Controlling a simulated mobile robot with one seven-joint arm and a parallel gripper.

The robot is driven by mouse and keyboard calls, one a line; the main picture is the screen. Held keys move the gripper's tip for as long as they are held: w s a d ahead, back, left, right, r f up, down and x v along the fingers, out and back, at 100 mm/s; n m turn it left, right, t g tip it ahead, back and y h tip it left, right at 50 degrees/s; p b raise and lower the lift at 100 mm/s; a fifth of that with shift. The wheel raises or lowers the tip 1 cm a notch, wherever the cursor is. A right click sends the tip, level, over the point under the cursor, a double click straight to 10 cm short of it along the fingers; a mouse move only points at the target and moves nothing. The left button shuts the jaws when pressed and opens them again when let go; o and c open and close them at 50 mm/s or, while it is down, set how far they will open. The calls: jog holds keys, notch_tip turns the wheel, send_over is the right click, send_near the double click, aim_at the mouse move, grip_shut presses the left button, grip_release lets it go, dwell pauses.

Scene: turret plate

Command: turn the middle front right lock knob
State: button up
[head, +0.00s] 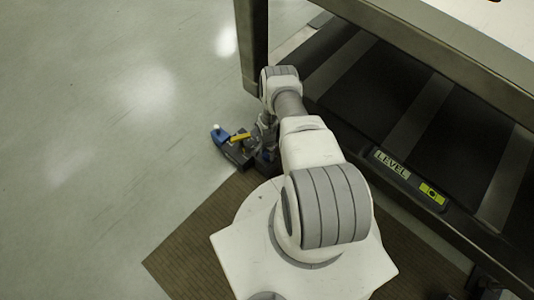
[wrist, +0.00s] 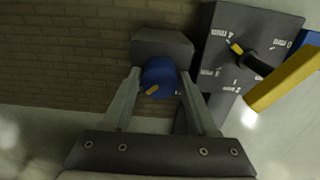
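In the wrist view a blue round knob (wrist: 160,77) with a small yellow pointer sits on the front of a dark grey block (wrist: 162,44). The pointer slants toward the lower left. My gripper (wrist: 160,73) is open, with one finger on each side of this knob. The fingertips are close to its sides; I cannot tell whether they touch. In the head view my wrist and the grey device (head: 236,154) are close together, and my arm hides much of the device. The knob between my fingers cannot be made out there.
To the right in the wrist view is a grey dial plate (wrist: 225,50) with a yellow-and-black pointer and white labels. A yellow bar (wrist: 283,80) juts beside it. A table leg (head: 252,45) and low shelf (head: 375,85) stand near my arm; open floor (head: 110,120) lies left.

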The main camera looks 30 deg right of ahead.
grip_shut()
jog(key=shift+n+b, duration=0.35)
jog(key=shift+n, duration=0.05)
jog(key=n+b, duration=0.2)
jog(key=shift+f+n, duration=0.15)
jog(key=shift+n, duration=0.25)
jog(key=n, duration=0.4)
jog(key=shift+b, duration=0.35)
jog(key=n, duration=0.5)
jog(key=shift+w+n, duration=0.1)
jog(key=shift+n, duration=2.5)
